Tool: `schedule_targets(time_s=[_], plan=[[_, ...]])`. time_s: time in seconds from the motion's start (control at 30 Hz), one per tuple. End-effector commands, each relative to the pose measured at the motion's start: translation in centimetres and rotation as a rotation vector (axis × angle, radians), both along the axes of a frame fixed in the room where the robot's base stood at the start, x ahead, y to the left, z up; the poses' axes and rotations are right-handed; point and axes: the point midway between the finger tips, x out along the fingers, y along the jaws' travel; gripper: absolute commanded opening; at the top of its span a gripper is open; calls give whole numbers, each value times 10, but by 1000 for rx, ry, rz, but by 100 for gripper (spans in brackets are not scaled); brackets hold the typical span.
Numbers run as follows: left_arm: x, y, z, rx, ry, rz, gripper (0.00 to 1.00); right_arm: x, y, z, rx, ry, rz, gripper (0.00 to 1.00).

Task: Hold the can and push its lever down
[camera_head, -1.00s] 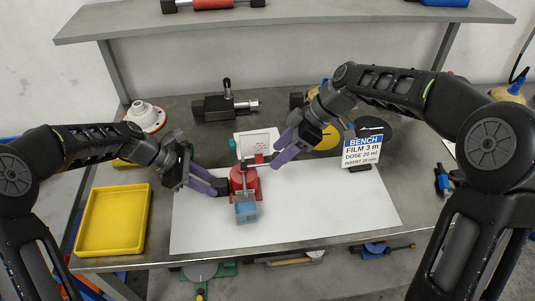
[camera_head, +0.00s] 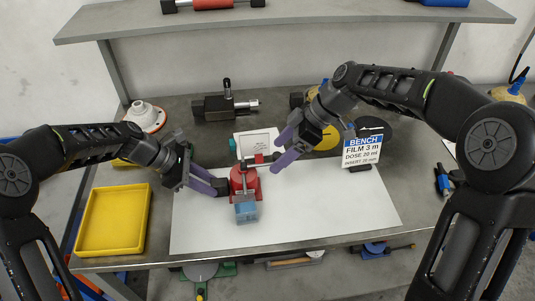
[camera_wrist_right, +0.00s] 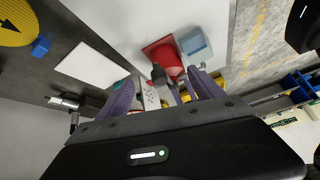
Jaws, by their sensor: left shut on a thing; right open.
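The red can (camera_head: 244,181) stands on the white sheet in the middle of the bench, with a blue cube-like block (camera_head: 246,211) at its front. A lever with a red piece (camera_head: 256,159) and a teal knob (camera_head: 233,145) sits above the can. My left gripper (camera_head: 220,187) is shut on the can's left side, by a dark part there. My right gripper (camera_head: 284,148) is open beside the lever's right end, its fingers apart. In the right wrist view the can (camera_wrist_right: 165,55) and the blue block (camera_wrist_right: 195,45) lie just beyond the open fingers (camera_wrist_right: 168,95).
A yellow tray (camera_head: 112,222) stands at the left. A bench sign (camera_head: 361,150) stands at the right. A dark vise-like tool (camera_head: 225,103) and a white flanged part (camera_head: 146,116) are at the back. The white sheet (camera_head: 330,215) is clear at front right.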

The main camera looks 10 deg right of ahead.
Motion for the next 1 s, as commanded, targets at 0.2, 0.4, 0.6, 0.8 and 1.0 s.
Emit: schedule_targets(time_s=[0.2,0.4,0.6,0.8,1.0], plan=[[0,0,0,0,0,0,0,0,-5,7,0,-1,-1,77],[0,0,0,0,0,0,0,-1,-11,17,-1,-2,0,77],[0,0,0,0,0,0,0,-2,-17,25,0,-1,-1,77],[0,0,0,0,0,0,0,-2,-24,35,0,-2,-1,77],[0,0,0,0,0,0,0,-3,-28,40,0,-2,-1,77]])
